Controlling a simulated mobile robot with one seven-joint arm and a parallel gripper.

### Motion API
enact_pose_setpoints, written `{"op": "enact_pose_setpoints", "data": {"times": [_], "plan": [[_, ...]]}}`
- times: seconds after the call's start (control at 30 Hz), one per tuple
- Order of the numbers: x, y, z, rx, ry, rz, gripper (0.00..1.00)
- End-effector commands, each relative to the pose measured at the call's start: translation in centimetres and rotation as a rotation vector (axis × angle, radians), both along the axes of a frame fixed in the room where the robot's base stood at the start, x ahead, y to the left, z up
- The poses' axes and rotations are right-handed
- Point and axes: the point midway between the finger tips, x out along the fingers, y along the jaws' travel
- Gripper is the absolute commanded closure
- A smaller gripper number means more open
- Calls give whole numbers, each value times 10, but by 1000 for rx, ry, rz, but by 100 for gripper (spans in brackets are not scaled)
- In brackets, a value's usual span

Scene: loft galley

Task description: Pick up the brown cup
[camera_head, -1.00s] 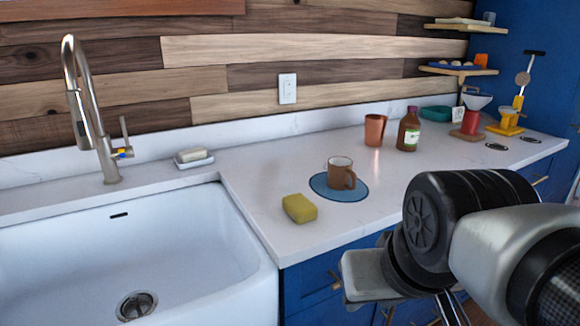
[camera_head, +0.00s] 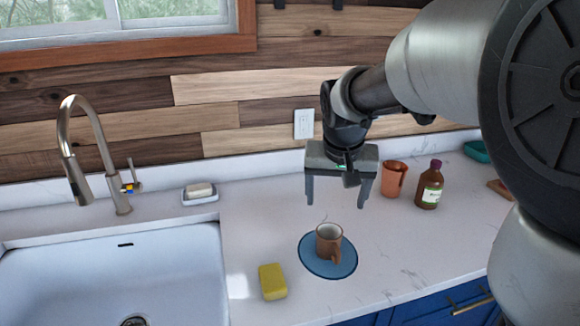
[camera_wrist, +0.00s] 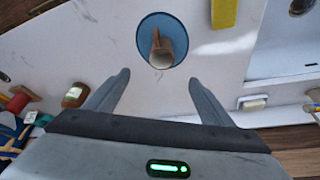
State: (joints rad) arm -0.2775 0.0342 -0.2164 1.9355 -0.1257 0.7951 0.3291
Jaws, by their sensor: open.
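The brown cup (camera_head: 328,240) stands upright on a round blue mat (camera_head: 314,264) on the white counter, its handle toward the front right. My gripper (camera_head: 336,203) is open and empty above the counter, higher than the cup and apart from it. In the wrist view the cup (camera_wrist: 160,50) and the mat (camera_wrist: 147,30) lie beyond the fingertips, roughly in line with the gap between my fingers (camera_wrist: 158,76).
A yellow sponge (camera_head: 273,281) lies left of the mat. A copper tumbler (camera_head: 394,179) and a brown bottle (camera_head: 429,186) stand behind right. The faucet (camera_head: 90,150), soap dish (camera_head: 200,198) and white sink (camera_head: 120,270) are left. Bare counter (camera_head: 262,225) lies around the mat.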

Motion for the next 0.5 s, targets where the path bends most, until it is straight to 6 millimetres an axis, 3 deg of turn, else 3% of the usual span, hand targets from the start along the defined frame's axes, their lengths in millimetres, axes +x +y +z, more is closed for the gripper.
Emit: {"op": "enact_pose_setpoints", "data": {"times": [0.5], "plan": [[38,-7,-96,-3,5,-2,24]]}}
